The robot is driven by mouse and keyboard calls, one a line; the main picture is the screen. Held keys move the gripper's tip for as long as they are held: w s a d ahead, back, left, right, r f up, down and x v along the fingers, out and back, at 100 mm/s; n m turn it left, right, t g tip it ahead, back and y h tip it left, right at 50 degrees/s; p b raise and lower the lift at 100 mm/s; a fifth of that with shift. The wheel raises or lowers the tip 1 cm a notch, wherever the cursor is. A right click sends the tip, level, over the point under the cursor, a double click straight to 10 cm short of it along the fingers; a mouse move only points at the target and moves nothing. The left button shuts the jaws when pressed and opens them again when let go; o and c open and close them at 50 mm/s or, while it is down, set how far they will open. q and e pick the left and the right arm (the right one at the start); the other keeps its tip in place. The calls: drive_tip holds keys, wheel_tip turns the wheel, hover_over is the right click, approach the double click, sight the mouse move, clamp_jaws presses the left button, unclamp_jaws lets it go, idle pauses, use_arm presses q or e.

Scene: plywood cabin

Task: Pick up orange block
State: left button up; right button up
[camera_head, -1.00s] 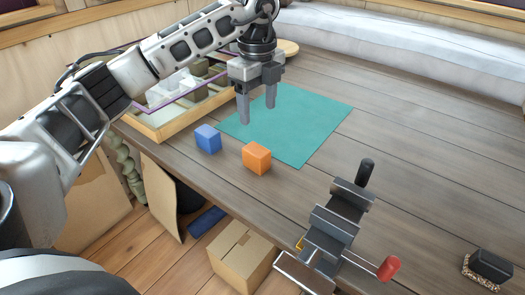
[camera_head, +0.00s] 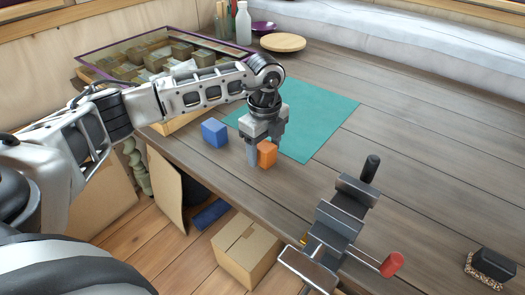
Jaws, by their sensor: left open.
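The orange block (camera_head: 267,154) sits on the wooden table near its front edge, by the near corner of the teal mat (camera_head: 318,120). My left gripper (camera_head: 262,157) points down over the orange block, with one finger in front of the block's left side and the other finger behind it. It is open; whether the fingers touch the block I cannot tell. Part of the block's top and left side is hidden by the gripper. A blue block (camera_head: 214,133) stands apart to the left. My right gripper is not in view.
A vise-like tool (camera_head: 335,225) with a red handle (camera_head: 391,264) stands at the table's front edge. A divided box (camera_head: 100,50) lies at the back left, near a white bottle (camera_head: 243,24) and round board (camera_head: 283,42). A black brush (camera_head: 492,266) lies at right. The table's right middle is clear.

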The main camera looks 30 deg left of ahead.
use_arm(q)
drive_tip(key=c, duration=1.1)
drive_tip(key=shift+r, duration=0.1)
